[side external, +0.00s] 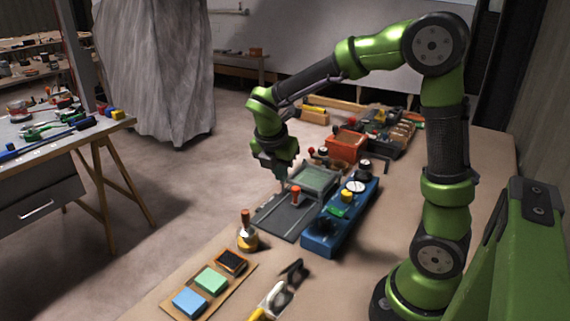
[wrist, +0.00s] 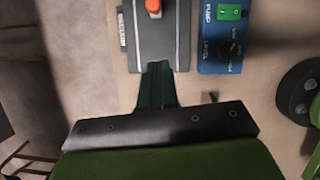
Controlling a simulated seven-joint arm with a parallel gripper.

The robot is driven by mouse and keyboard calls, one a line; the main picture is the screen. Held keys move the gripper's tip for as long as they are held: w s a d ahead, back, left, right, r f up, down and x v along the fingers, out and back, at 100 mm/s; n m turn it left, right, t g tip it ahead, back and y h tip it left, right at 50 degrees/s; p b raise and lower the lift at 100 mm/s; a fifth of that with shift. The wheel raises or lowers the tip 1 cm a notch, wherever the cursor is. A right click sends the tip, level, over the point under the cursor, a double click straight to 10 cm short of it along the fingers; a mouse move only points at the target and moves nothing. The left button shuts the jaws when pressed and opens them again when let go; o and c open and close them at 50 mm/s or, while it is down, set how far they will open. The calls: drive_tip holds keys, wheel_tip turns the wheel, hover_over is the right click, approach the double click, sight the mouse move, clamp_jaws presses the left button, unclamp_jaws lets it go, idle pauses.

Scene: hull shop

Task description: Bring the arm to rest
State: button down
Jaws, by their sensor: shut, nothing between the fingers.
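My gripper (side external: 281,176) hangs from the green arm, pointing down over the left edge of the grey panel (side external: 271,217) on the bench. In the wrist view my gripper (wrist: 157,66) has its dark green fingers together and holds nothing. The fingertips show over the near end of the grey panel (wrist: 140,48), which has an orange knob (wrist: 153,6). I cannot tell from these views whether the fingertips touch the panel.
A blue control box (side external: 335,225) with a green switch stands right beside the panel. An orange bin (side external: 345,146) stands behind.

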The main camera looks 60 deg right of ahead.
drive_tip(key=s+a+r+m+t+y, duration=0.3)
drive_tip(key=s+a+r+m, duration=0.1)
drive_tip(key=m, duration=0.8)
drive_tip(key=s+a+r+m+t+y, duration=0.3)
drive_tip(key=s+a+r+m, duration=0.1)
drive_tip(key=s+a+m, duration=0.3)
drive_tip(key=shift+s+r+m+t, duration=0.3)
drive_tip(key=shift+s+m, duration=0.8)
drive_tip(key=shift+m, duration=1.3)
